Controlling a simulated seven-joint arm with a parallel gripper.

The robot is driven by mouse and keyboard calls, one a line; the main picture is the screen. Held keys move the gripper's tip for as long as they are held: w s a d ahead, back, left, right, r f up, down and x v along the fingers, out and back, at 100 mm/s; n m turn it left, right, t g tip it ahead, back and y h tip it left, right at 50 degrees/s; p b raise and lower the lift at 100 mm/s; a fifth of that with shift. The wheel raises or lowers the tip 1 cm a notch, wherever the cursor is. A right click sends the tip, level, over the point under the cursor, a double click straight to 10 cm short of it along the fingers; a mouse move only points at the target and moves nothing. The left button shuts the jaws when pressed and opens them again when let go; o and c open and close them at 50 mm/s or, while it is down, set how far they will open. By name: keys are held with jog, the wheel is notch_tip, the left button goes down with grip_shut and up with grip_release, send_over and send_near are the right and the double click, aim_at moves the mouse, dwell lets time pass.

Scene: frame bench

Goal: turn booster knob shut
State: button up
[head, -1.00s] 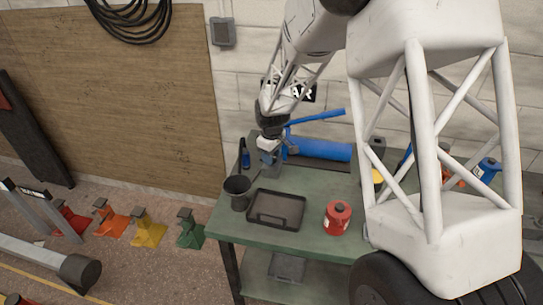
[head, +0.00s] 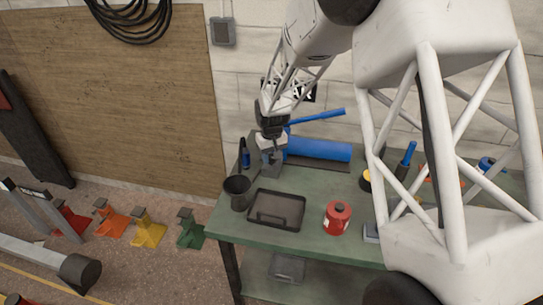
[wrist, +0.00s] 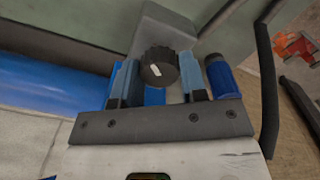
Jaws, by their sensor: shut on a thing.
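The booster knob (wrist: 158,69) is black, round and ribbed, with a short white mark on its face; it shows in the wrist view. It sits on a grey block (wrist: 158,22). My gripper (wrist: 160,78) has a blue finger on either side of the knob and is shut on it. In the head view my gripper (head: 271,157) points down at the left end of the blue cylinder (head: 322,149), at the back of the green bench; the knob is hidden there. The blue cylinder also shows at the left of the wrist view (wrist: 50,82).
On the green bench (head: 320,190), a dark cup (head: 238,192), a black tray (head: 276,210) and a red can (head: 337,217) stand in front of my gripper. A blue lever (head: 315,117) rises behind it. A blue-and-black bottle (wrist: 220,76) stands close beside the fingers.

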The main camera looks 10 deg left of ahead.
aim_at(272, 157)
jog(key=m, duration=0.4)
jog(key=shift+m, duration=0.4)
jog(key=m, duration=0.4)
jog(key=shift+m, duration=0.4)
jog(key=o, duration=0.9)
jog(key=shift+r, duration=0.1)
jog(key=shift+r, duration=3.8)
